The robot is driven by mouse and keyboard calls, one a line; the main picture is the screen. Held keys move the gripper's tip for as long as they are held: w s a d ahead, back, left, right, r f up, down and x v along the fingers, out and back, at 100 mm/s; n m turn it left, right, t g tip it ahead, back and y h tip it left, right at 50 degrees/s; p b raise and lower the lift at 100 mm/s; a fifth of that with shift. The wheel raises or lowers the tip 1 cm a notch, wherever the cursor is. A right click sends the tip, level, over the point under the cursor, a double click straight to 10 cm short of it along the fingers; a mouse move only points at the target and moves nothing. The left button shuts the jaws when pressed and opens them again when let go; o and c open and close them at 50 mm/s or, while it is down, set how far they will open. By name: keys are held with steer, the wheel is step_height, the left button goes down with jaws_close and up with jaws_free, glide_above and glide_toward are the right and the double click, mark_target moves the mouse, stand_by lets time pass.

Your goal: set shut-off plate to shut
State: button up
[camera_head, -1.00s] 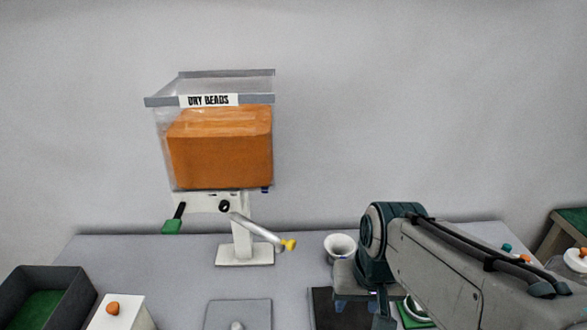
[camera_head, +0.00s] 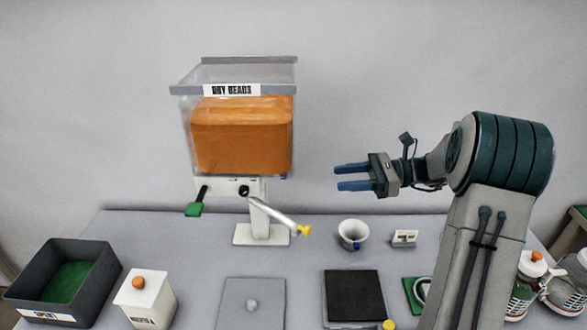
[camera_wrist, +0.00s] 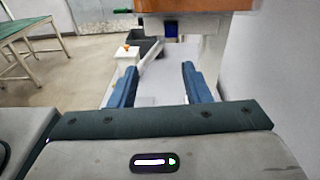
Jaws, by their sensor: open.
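The bead dispenser, labelled "DRY BEADS", has a clear hopper (camera_head: 186,120) holding an orange block-like fill (camera_head: 243,135). Below the hopper is a white housing on a post, with a black round knob (camera_head: 244,191). A green-ended handle (camera_head: 194,210) hangs at the housing's left; whether it is the shut-off plate I cannot tell. A grey lever with a yellow tip (camera_head: 305,230) slopes down to the right. My gripper (camera_head: 338,178) is open and empty, in the air right of the dispenser and pointing left. In the wrist view, its blue fingers (camera_wrist: 158,85) stand apart, with the dispenser beyond.
A dark bin (camera_head: 95,285), a white box with an orange knob (camera_head: 150,300), a grey plate (camera_head: 240,302) and a black pad (camera_head: 353,296) lie along the front. Lidded jars stand at right.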

steer(key=w+a+y+p, duration=0.1)
steer(key=w+a+p, duration=0.1)
steer(key=a, duration=1)
steer(key=shift+a+m+t+p, duration=0.2)
steer(key=shift+m+t+p, duration=0.1)
steer(key=shift+m+p, duration=0.1)
steer(key=shift+r, duration=0.1)
